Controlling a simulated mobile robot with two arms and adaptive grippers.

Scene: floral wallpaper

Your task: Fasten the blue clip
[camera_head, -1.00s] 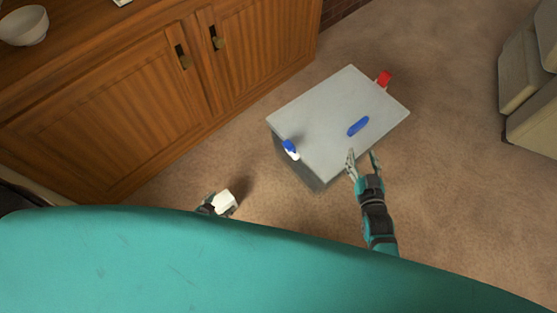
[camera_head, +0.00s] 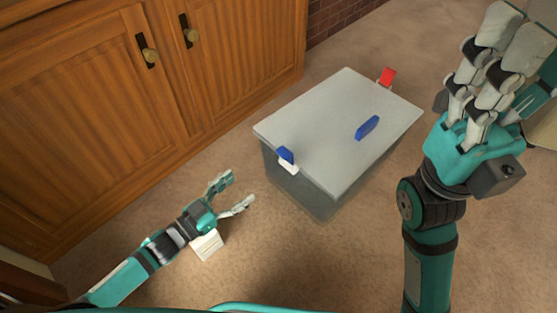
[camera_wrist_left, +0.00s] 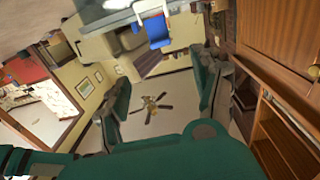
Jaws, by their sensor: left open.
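The grey box (camera_head: 300,186) stands on the carpet with its pale lid (camera_head: 330,110) on. The blue clip (camera_head: 286,155), with a white part below it, is at the lid's left edge. It also shows in the left wrist view (camera_wrist_left: 158,34), at the top beside the box. My left gripper (camera_head: 242,186) is open and empty, low and to the left of the clip, apart from it. My right gripper (camera_head: 497,45) is raised at the upper right, away from the clip; its opening is unclear.
A blue handle (camera_head: 367,128) lies on the lid. A red clip (camera_head: 388,76) sticks up at the lid's far edge. A wooden cabinet (camera_head: 80,110) stands behind and left. Carpet is clear in front of the box.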

